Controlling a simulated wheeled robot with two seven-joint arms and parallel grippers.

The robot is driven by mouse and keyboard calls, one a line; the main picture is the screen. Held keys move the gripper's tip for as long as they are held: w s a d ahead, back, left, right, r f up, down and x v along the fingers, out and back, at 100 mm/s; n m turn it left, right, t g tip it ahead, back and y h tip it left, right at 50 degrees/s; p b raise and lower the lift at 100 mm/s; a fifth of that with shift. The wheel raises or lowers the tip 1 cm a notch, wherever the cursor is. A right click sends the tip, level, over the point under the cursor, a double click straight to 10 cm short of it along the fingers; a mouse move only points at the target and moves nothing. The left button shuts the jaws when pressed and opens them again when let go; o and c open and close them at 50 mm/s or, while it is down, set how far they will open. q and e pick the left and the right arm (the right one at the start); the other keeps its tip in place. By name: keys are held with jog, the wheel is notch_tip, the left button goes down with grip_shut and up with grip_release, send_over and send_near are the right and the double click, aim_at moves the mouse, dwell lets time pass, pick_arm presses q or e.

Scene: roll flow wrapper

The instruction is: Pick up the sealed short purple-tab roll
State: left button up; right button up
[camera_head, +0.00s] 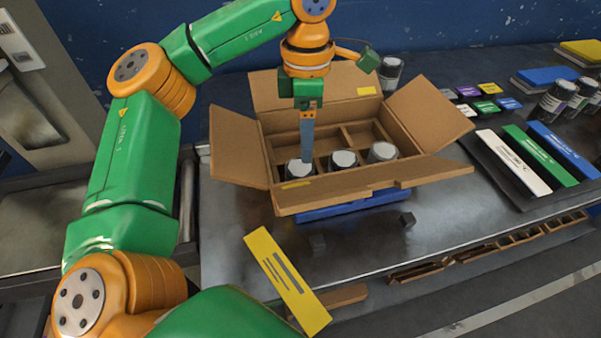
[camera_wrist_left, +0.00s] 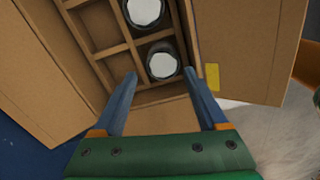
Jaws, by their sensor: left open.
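No roll in view shows a purple tab that I can make out for certain. Three dark rolls with white tops stand in the front compartments of the open cardboard box: a left one (camera_head: 299,169), a middle one (camera_head: 343,159) and a right one (camera_head: 382,152). My left gripper (camera_head: 307,152) points down into the box, over the left roll. In the left wrist view its open fingers (camera_wrist_left: 160,75) reach to either side of a white-topped roll (camera_wrist_left: 162,65), with nothing visibly held. Another white top (camera_wrist_left: 143,10) shows beyond it. My right gripper is out of view.
The box (camera_head: 225,148) has its flaps spread and sits on a blue base (camera_head: 340,205). Several dark labelled rolls (camera_head: 556,100) stand far right, near small coloured tabs (camera_head: 487,89). White, green and blue bars (camera_head: 514,163) lie right. A yellow panel (camera_head: 287,280) is in front.

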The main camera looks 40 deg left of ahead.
aim_at(301, 167)
pick_arm(q)
jog(key=f, duration=0.4)
jog(key=s+f, duration=0.1)
jog(key=f, duration=0.1)
jog(key=shift+a+f+p, duration=0.15)
jog(key=shift+f+p, duration=0.2)
jog(key=shift+w+f, duration=0.15)
jog(key=shift+f, duration=0.3)
jog(key=shift+r, duration=0.1)
jog(key=c, duration=1.2)
